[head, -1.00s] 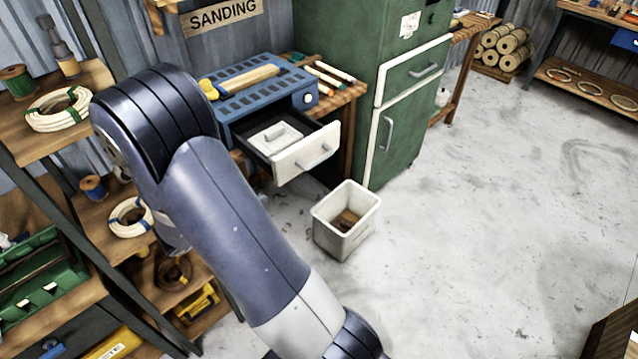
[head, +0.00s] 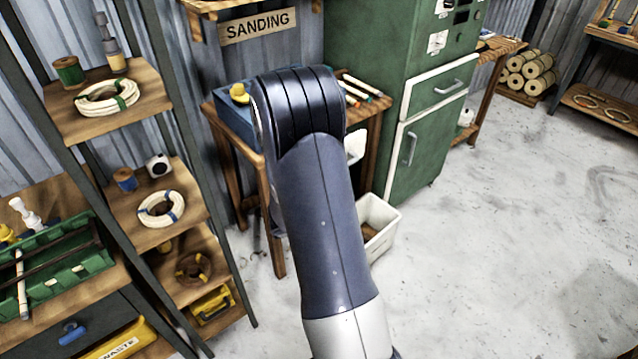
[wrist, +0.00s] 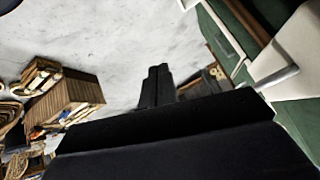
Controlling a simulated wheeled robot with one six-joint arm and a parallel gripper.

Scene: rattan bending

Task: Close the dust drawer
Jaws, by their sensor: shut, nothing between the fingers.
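The dust drawer belongs to the blue sanding unit (head: 232,118) on the wooden bench. In the head view my arm hides most of it. Only a piece of its white front (head: 356,146) shows to the right of my arm, standing out from the unit, so the drawer is open by an amount I cannot judge. My gripper (wrist: 158,72) shows in the wrist view with its dark fingers together and empty. In the head view it is hidden. A pale panel with a grey bar handle (wrist: 276,77) is at the right of the wrist view; I cannot tell whether it is the drawer.
A white bin (head: 386,245) stands on the floor below the bench. The green cabinet (head: 418,165) stands right of the bench. A shelf rack with cane coils (head: 160,209) is at the left. The floor (head: 500,240) at the right is clear.

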